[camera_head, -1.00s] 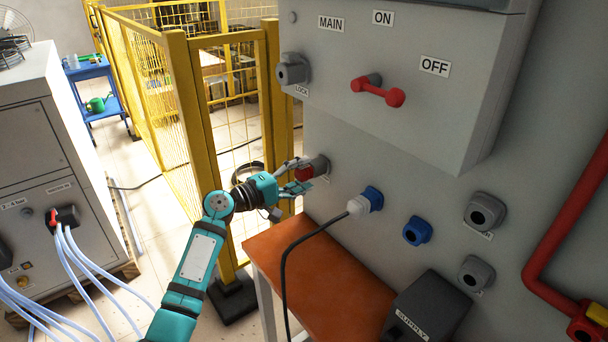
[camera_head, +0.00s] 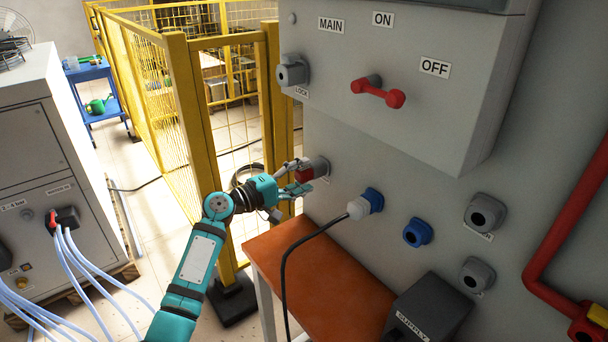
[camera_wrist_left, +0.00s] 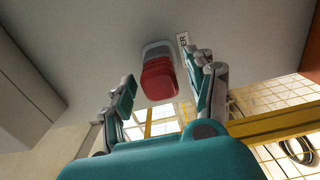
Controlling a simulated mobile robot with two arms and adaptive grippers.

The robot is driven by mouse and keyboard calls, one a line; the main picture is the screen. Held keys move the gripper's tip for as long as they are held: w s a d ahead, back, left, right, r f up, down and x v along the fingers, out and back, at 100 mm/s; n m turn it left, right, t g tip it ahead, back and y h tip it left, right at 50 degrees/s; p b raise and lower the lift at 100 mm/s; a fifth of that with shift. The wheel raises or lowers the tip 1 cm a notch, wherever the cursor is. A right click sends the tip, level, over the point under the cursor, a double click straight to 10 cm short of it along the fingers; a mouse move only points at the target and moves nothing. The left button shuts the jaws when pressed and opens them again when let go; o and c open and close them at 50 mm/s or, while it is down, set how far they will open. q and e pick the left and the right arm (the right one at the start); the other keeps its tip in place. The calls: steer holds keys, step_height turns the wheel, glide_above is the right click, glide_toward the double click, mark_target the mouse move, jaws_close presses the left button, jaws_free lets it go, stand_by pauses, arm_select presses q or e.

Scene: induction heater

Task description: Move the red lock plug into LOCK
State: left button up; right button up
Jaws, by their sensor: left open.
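The red lock plug (camera_head: 304,174) sits in a grey socket (camera_head: 321,167) low on the left of the grey panel. In the left wrist view the plug (camera_wrist_left: 159,80) lies ahead, between the fingers. My left gripper (camera_head: 297,177) is open, one finger on each side of the plug. In the left wrist view the gripper (camera_wrist_left: 163,95) shows gaps between fingers and plug. The grey LOCK socket (camera_head: 292,70) is higher on the panel's left edge, above its LOCK label, with no plug in it. My right gripper is not in view.
A white plug with a black cable (camera_head: 359,207) is in a blue socket to the right. A red switch handle (camera_head: 378,93) juts out right of LOCK. An orange table (camera_head: 300,270) stands below, and a yellow fence post (camera_head: 190,150) stands left.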

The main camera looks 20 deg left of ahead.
mark_target(297, 177)
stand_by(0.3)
arm_select(q)
jaws_close()
steer(key=shift+s+a, duration=0.1)
steer(key=shift+s, duration=0.05)
stand_by(0.3)
steer(key=shift+p+v, duration=0.3)
steer(key=shift+v, duration=2.5)
